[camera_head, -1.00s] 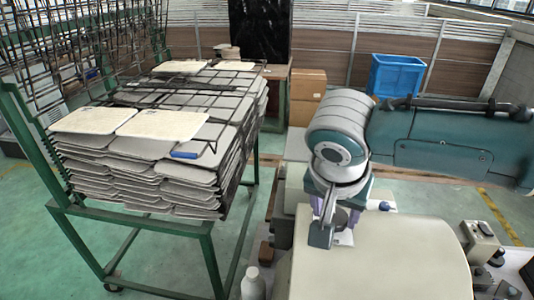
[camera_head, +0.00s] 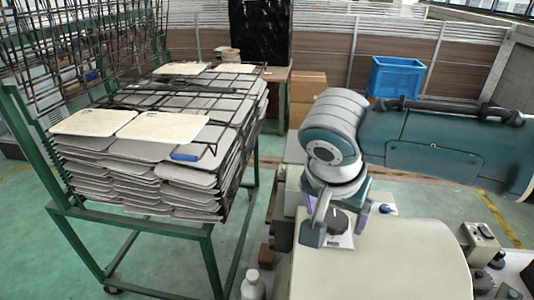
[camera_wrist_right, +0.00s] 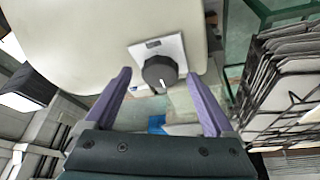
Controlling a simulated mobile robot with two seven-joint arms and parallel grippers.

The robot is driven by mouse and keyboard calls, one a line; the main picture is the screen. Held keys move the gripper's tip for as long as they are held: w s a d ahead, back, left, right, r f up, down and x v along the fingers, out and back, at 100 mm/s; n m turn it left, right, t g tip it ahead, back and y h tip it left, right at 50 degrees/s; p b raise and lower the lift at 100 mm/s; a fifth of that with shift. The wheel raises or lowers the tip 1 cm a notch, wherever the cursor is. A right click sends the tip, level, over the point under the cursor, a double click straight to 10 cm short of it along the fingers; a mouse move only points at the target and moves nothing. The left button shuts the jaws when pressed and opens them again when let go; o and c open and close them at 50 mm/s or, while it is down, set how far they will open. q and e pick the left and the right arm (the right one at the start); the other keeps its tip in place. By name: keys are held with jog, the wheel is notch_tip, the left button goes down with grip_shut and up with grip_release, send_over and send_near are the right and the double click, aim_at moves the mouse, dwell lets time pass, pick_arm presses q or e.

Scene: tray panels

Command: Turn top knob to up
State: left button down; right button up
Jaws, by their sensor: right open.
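The dark round knob (camera_head: 338,222) sits on a white square plate (camera_head: 343,241) on a cream rounded machine housing (camera_head: 385,265). In the right wrist view the knob (camera_wrist_right: 160,71) shows a short white pointer line on its face, pointing toward the bottom of the picture. My right gripper (camera_head: 337,225) is open, with its purple fingers on either side of the knob in the head view. In the right wrist view the fingertips (camera_wrist_right: 158,77) are apart with the knob between and slightly beyond them; no contact is visible. My left gripper is not in view.
A green rack (camera_head: 205,240) with stacked grey trays (camera_head: 135,180) stands at the left. A white bottle (camera_head: 253,285) is at the housing's lower left. A control box (camera_head: 481,244) with knobs is at the right. A blue bin (camera_head: 396,76) stands behind my arm.

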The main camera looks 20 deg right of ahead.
jog(key=b+v, duration=0.1)
jog(key=v, duration=0.8)
jog(key=shift+r, duration=0.3)
jog(key=shift+s+a, duration=0.1)
jog(key=s+a+n+y+p, duration=0.4)
jog(key=s+a+n+p, duration=0.3)
jog(key=s, duration=0.3)
jog(key=s+d+r+n+p, duration=0.1)
jog(key=s+d+r+n, duration=0.1)
jog(key=s+n, duration=0.1)
jog(key=s+d+r+n+t+p, duration=0.1)
jog(key=s+d+r+n, duration=0.1)
jog(key=s, duration=0.3)
jog(key=shift+s+d+r+n, duration=0.15)
jog(key=shift+d+r+n, duration=0.1)
jog(key=shift+r+n, duration=0.2)
